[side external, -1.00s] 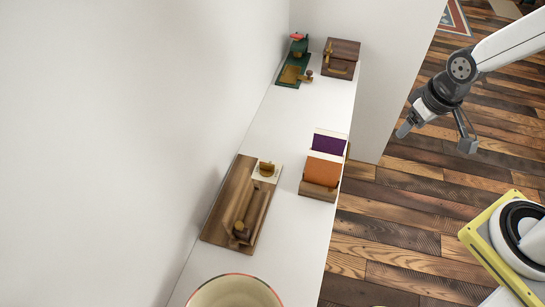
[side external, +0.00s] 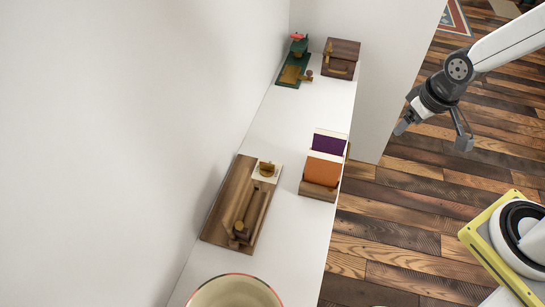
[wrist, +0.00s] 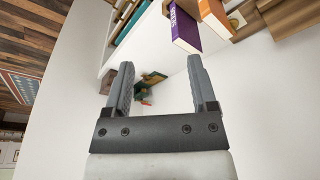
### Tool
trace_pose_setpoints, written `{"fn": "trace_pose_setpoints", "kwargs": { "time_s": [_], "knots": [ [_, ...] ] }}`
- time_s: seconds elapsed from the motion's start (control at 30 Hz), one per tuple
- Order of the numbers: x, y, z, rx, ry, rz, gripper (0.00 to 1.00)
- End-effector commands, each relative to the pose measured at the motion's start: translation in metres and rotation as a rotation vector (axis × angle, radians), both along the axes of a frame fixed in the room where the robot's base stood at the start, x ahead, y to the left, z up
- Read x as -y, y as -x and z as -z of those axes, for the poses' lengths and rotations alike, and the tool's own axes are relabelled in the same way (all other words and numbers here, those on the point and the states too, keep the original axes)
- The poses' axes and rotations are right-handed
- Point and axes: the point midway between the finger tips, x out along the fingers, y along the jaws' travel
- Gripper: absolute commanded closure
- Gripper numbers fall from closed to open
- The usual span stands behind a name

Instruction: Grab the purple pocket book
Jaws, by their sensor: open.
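The purple pocket book (side external: 328,144) stands in a wooden holder (side external: 318,191) at the right edge of the white shelf, behind an orange book (side external: 325,170). In the wrist view the purple book (wrist: 184,30), with light lettering on its spine, is at the top, beside the orange book (wrist: 214,14). My gripper (side external: 432,136) is open and empty, in the air to the right of the shelf, well apart from the book. In the wrist view its fingers (wrist: 161,66) are spread, and the book lies beyond and above the right fingertip.
A wooden board (side external: 222,220) with brass and wooden pieces lies left of the holder. A bowl (side external: 235,290) stands at the near end. A wooden box (side external: 341,60) and a green stand (side external: 292,70) are at the far end. The shelf between is clear; a white wall borders it.

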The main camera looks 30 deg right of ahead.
Motion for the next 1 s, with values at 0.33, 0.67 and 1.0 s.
{"fn": "trace_pose_setpoints", "kwargs": {
  "time_s": [0.33, 0.67, 1.0],
  "knots": [
    [0.029, -0.059, 0.029, 0.173, 0.084, -0.155, 0.26],
    [0.037, -0.11, 0.069, 0.384, 0.057, -0.389, 0.26],
    [0.021, -0.124, 0.113, 0.595, -0.127, -0.609, 0.26]
  ]
}}
